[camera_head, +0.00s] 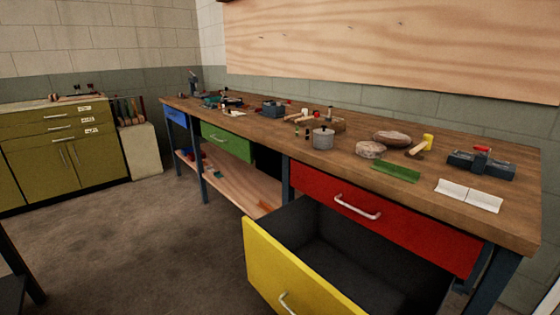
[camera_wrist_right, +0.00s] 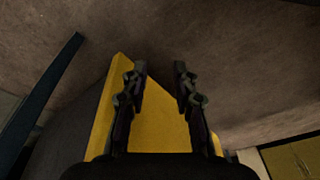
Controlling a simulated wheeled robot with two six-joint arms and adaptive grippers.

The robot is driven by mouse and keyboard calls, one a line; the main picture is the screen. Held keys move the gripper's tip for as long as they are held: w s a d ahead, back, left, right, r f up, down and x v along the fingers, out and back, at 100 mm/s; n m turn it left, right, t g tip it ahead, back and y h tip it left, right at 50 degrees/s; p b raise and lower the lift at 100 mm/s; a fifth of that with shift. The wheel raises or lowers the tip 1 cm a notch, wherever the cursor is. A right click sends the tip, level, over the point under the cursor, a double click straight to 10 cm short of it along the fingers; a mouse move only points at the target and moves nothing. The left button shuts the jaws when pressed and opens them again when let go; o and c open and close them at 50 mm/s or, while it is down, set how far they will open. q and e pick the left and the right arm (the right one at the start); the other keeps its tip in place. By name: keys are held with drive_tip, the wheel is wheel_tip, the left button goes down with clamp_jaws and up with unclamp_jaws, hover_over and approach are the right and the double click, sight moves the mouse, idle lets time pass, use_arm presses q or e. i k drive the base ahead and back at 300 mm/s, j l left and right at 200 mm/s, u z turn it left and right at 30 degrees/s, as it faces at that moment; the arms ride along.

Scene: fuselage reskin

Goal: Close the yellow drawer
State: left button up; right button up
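The yellow drawer (camera_head: 284,271) stands pulled out below the red drawer (camera_head: 376,214) of the workbench. Its dark inside looks empty, and its pale handle (camera_head: 288,303) sits low on the yellow front. In the right wrist view the yellow front (camera_wrist_right: 160,128) lies behind and between the fingers of my right gripper (camera_wrist_right: 160,68). The two fingers are apart, with nothing between their tips. I cannot tell whether they touch the front. Neither gripper shows in the head view.
The wooden workbench (camera_head: 466,202) carries a pot (camera_head: 323,138), stones, a hammer, a green tray and a vise. Green (camera_head: 228,142) and blue (camera_head: 176,116) drawers further left are shut. Open grey floor (camera_head: 130,240) lies left of the yellow drawer. Olive cabinets (camera_head: 60,145) stand at the far left.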

sight(303, 257)
drive_tip(key=i+j+z, duration=0.1)
drive_tip(key=i+j, duration=0.15)
drive_tip(key=i+j+z, duration=0.1)
drive_tip(key=j, duration=0.35)
drive_tip(key=i+j+z, duration=0.1)
drive_tip(key=i+j, duration=0.2)
drive_tip(key=i+j+z, duration=0.1)
drive_tip(key=j, duration=0.4)
drive_tip(key=i+j, duration=0.25)
drive_tip(key=j, duration=0.15)
drive_tip(key=i+j+z, duration=0.15)
drive_tip(key=j, duration=0.25)
drive_tip(key=i+j+z, duration=0.1)
drive_tip(key=j, duration=0.35)
drive_tip(key=i+j+z, duration=0.1)
drive_tip(key=i+j, duration=0.15)
drive_tip(key=j, duration=0.2)
drive_tip(key=z, duration=1.55)
